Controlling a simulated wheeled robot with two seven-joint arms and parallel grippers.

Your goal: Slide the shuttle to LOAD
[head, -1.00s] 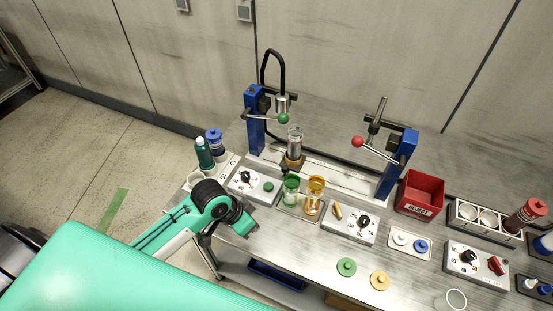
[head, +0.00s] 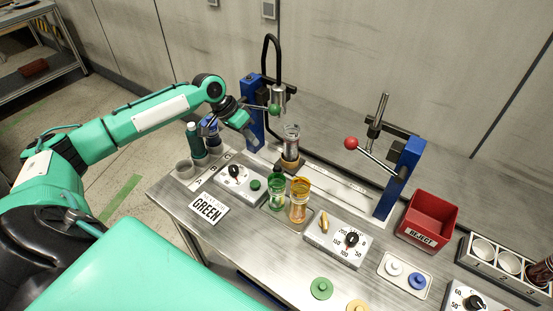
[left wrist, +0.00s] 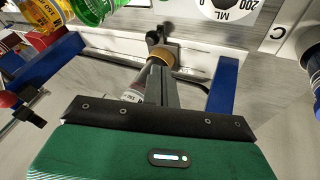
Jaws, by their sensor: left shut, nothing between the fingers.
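The shuttle (head: 289,163) is a brown-and-dark block on the pale rail (head: 335,185) between two blue posts, nearer the left one. A clear cylinder (head: 291,138) stands upright on it. My left gripper (head: 252,141) is shut and empty, beside the left blue post and to the left of the shuttle, apart from it. In the left wrist view the shut fingers (left wrist: 162,88) point toward the shuttle's tan collar (left wrist: 163,55) and partly cover the clear cylinder (left wrist: 133,92). I cannot read a LOAD mark. My right gripper is not in view.
Green (head: 277,193) and amber (head: 299,200) containers stand in front of the rail. Dark bottles are at the left, a red REJECT bin (head: 428,222) at the right.

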